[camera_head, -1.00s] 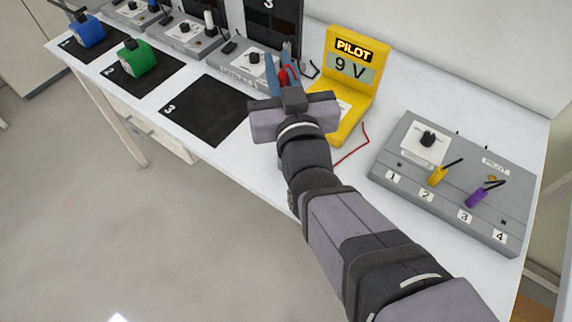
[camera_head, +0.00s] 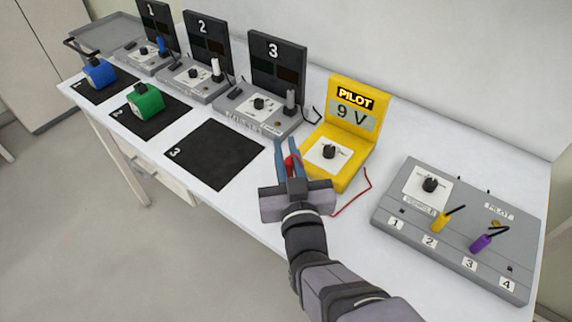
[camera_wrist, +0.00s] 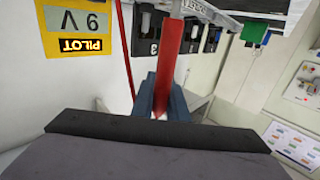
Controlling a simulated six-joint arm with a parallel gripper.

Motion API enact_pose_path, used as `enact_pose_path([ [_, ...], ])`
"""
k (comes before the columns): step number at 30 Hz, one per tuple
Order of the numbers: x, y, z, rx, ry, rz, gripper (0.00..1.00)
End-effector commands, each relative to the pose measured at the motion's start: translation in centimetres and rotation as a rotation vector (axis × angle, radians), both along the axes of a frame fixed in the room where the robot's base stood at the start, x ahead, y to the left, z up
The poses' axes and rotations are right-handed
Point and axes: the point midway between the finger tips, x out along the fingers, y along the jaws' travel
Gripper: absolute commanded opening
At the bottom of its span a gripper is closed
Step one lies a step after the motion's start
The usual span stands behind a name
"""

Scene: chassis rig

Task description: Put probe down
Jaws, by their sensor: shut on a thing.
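A red probe (camera_head: 292,162) is between the blue fingers of my gripper (camera_head: 287,158), which is shut on it. In the wrist view the red probe (camera_wrist: 170,60) stands out lengthwise from between the blue fingers (camera_wrist: 160,98). A red lead (camera_head: 352,200) runs from near the yellow PILOT meter (camera_head: 342,165) across the white table in front of it. My gripper is just left of the meter's front corner, close to the table's front edge. Whether the probe touches the table is hard to tell.
Black mat 3 (camera_head: 213,154) lies left of my gripper, bare. Station 3 (camera_head: 258,108) stands behind it. A green block (camera_head: 145,101) and a blue block (camera_head: 99,74) sit on mats farther left. A grey panel (camera_head: 455,225) with yellow and purple plugs stands right. White table shows between meter and panel.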

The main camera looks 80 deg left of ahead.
Motion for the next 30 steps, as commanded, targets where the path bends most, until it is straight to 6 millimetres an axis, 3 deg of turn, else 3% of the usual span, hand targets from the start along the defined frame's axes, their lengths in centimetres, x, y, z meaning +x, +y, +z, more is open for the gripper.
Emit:
enact_pose_path([
  [5, 0.0, 0.0, -0.4, -0.001, 0.000, 0.000, 0.00],
  [15, 0.0, 0.0, -4.0, -0.002, -0.001, 0.000, 0.00],
  [30, 0.0, 0.0, -4.7, 0.001, 0.000, 0.000, 0.00],
])
